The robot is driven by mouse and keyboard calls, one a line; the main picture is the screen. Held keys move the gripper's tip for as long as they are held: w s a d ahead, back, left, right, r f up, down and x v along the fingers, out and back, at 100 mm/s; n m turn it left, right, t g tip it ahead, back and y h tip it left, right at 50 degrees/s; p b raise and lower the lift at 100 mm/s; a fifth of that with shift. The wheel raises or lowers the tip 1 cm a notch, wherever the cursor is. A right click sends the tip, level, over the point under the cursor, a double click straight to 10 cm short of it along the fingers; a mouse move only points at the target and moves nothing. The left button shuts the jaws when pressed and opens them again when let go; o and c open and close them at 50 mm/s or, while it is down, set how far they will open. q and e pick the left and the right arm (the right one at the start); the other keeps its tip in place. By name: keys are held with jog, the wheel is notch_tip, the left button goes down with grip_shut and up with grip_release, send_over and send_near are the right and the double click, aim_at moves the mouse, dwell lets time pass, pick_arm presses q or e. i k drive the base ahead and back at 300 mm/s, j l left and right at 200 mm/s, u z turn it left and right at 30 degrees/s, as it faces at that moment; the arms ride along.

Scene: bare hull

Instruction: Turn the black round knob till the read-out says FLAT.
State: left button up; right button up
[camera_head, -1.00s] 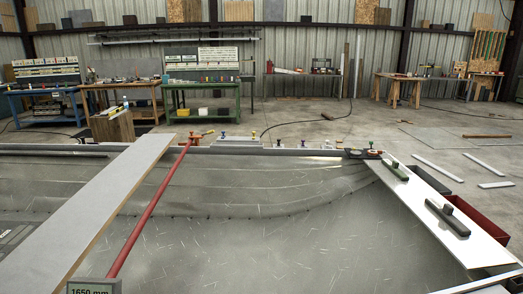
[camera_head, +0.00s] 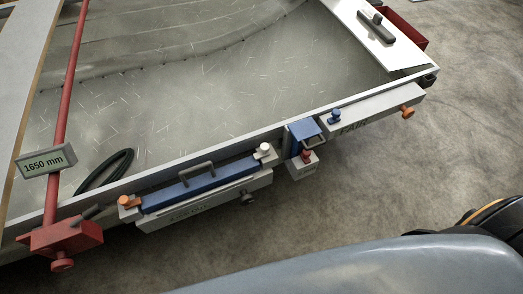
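A small dark round knob (camera_head: 248,198) sits at the right end of a long pale box (camera_head: 205,204) on the near side of the hull. Green lettering on the front of this box is too small and slanted to read surely. Above the box lies a blue bar (camera_head: 200,185) with a grey handle, an orange knob (camera_head: 129,202) at its left end and a white knob (camera_head: 265,149) at its right. Neither of my grippers is in view, and nothing touches the dark knob.
A red clamp (camera_head: 62,238) with a red bar and a sign (camera_head: 46,161) reading 1650 mm is at left. A pale box (camera_head: 372,110) lettered FAIR, with blue and orange knobs, is at right. A blue bracket (camera_head: 302,134) stands between. Concrete floor (camera_head: 330,205) lies in front.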

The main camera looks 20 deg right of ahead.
aim_at(246, 198)
jog(key=j+z, duration=0.2)
jog(key=z, duration=0.25)
jog(key=k+j+u, duration=0.1)
jog(key=k+u, duration=0.15)
jog(key=k, duration=0.25)
jog(key=k+j+u, duration=0.25)
jog(key=k, duration=0.25)
